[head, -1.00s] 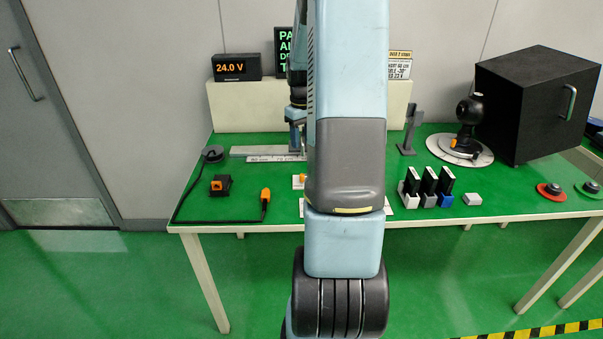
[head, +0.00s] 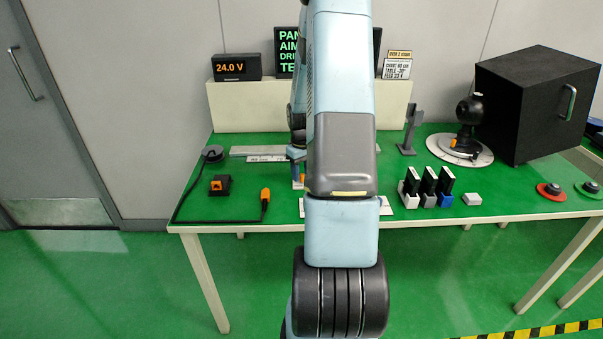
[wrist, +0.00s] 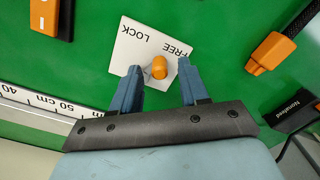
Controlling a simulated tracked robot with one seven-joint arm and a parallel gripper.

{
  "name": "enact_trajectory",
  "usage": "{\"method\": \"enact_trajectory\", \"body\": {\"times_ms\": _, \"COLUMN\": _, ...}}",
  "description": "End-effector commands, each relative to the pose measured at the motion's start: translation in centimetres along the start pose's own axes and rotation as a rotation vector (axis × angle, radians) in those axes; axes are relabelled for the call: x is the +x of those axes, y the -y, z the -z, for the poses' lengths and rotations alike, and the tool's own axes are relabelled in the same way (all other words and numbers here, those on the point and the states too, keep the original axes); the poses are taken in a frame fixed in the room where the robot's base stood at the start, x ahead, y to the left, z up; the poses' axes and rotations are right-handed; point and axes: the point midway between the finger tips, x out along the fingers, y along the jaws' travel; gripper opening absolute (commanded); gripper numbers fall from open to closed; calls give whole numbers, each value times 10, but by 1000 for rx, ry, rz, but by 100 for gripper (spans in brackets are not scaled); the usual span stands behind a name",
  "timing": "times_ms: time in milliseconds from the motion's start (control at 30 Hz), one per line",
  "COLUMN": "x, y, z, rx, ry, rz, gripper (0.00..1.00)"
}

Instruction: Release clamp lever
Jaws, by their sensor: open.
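In the wrist view the clamp lever (wrist: 159,67) shows as an orange rounded knob on a white plate (wrist: 128,50) marked FREE and LOCK. My gripper (wrist: 161,72) is open, with one blue finger on each side of the orange knob. Whether either finger touches the knob cannot be told. In the head view my arm hides most of the plate and lever, and only a small part of my gripper (head: 297,172) shows left of the arm.
A ruler strip (wrist: 45,101) lies near the gripper at lower left in the wrist view. An orange-tipped connector (head: 265,195) with a black cable lies on the green table (head: 240,215). Three upright black modules (head: 428,182) stand to the right of my arm. A black box (head: 535,100) stands at the far right.

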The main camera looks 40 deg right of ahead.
Motion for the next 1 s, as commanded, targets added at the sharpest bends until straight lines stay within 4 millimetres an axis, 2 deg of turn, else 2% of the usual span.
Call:
{"method": "enact_trajectory", "body": {"times_ms": 333, "x": 4, "y": 0, "z": 0, "rx": 0, "ry": -1, "rz": 0, "gripper": 44}}
{"method": "enact_trajectory", "body": {"times_ms": 800, "x": 3, "y": 0, "z": 0, "rx": 1, "ry": -1, "rz": 0, "gripper": 0}}
{"method": "enact_trajectory", "body": {"times_ms": 1000, "x": 3, "y": 0, "z": 0, "rx": 7, "ry": -1, "rz": 0, "gripper": 0}}
